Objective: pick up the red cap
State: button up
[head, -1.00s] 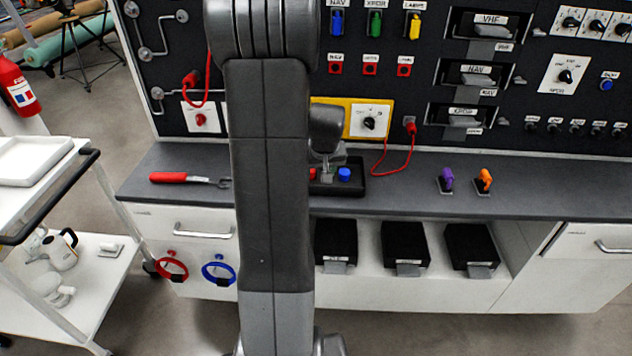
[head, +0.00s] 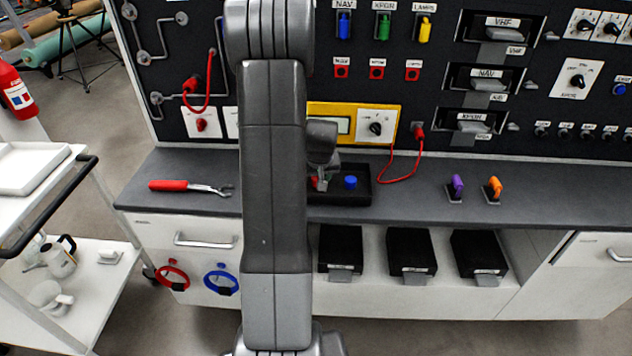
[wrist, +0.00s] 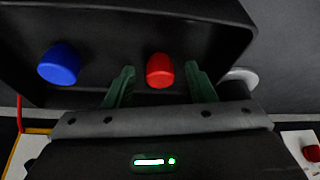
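The red cap (wrist: 160,71) stands in the black tray (wrist: 120,25). In the wrist view it lies between the two green fingers of my gripper (wrist: 160,84), with a gap on each side. My gripper is open, and its tips reach about level with the cap. In the head view my gripper (head: 320,184) is over the left part of the tray (head: 370,193), and only a bit of red shows there. The blue cap (wrist: 59,64) stands in the same tray, left of the fingers in the wrist view; it also shows in the head view (head: 350,182).
A red-handled wrench (head: 185,186) lies on the grey counter left of my arm. A red cable (head: 405,170) hangs from the panel at the tray's right. Purple (head: 457,186) and orange (head: 494,188) pieces stand farther right. The counter between is clear.

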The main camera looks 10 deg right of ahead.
aim_at(315, 178)
grip_shut()
notch_tip(315, 178, up, 10)
dwell(0.6)
jog(key=c, duration=0.8)
grip_release()
grip_shut()
jog(key=shift+a, duration=0.1)
